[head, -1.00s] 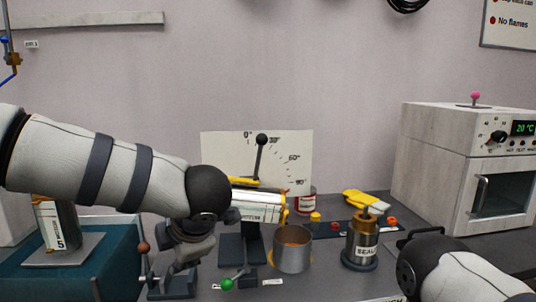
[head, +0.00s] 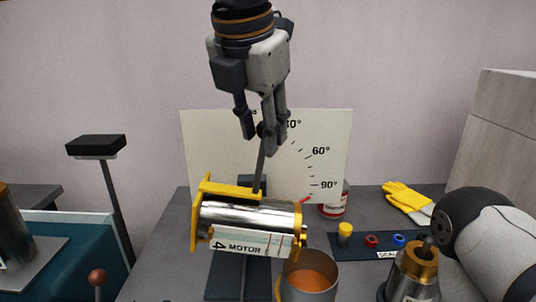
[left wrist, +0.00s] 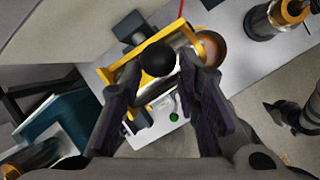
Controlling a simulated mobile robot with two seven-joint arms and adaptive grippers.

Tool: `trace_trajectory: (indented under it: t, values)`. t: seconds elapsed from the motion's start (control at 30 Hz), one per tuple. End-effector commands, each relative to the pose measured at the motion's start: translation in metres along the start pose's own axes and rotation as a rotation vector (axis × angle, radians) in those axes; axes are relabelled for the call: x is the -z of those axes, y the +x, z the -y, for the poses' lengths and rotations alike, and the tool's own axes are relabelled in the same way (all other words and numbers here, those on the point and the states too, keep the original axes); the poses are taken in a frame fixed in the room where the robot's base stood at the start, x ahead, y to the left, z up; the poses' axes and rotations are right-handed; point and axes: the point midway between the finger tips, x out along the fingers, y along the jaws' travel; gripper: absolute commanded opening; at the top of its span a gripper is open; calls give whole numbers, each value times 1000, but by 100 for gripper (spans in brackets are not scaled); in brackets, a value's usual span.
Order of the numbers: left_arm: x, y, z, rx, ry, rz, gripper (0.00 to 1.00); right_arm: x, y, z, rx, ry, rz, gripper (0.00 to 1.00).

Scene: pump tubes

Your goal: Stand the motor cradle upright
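The yellow motor cradle (head: 232,190) holds a silver cylinder labelled MOTOR (head: 250,216), lying nearly level on its dark stand. A red pointer (head: 305,200) at its right end is near the 90° mark. A dark lever (head: 260,170) rises from the cradle, nearly upright, with a black ball knob (head: 262,130). My left gripper (head: 262,122) points down from above, its open fingers on either side of the knob. The left wrist view shows the knob (left wrist: 158,60) between the fingers, with gaps visible. A dark forked shape at that view's right edge may be my right gripper (left wrist: 280,112).
A white angle board (head: 320,130) stands behind. An open metal cup (head: 309,280) stands close below the cradle's right end. A brass-topped cylinder (head: 412,272), a red can (head: 335,203) and yellow gloves (head: 405,198) are to the right. A black-topped post (head: 96,146) stands left.

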Motion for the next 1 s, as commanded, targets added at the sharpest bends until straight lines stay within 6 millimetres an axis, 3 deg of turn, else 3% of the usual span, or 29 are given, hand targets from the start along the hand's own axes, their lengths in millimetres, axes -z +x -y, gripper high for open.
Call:
trace_trajectory:
  t: [0.1,0.33,0.63,0.77,1.0]
  values:
    - [1,32,0,2,1,-5,30,0,1,0,0,0,1,0]
    - [0,65,0,0,1,-2,30,1,-1,0,0,0,-5,0]
    - [0,70,0,0,1,-1,30,2,-1,0,0,0,-5,0]
    - [0,69,0,0,1,-1,0,2,-1,0,0,0,-5,0]
    - [0,69,0,-1,1,0,0,2,-1,0,0,0,-5,0]
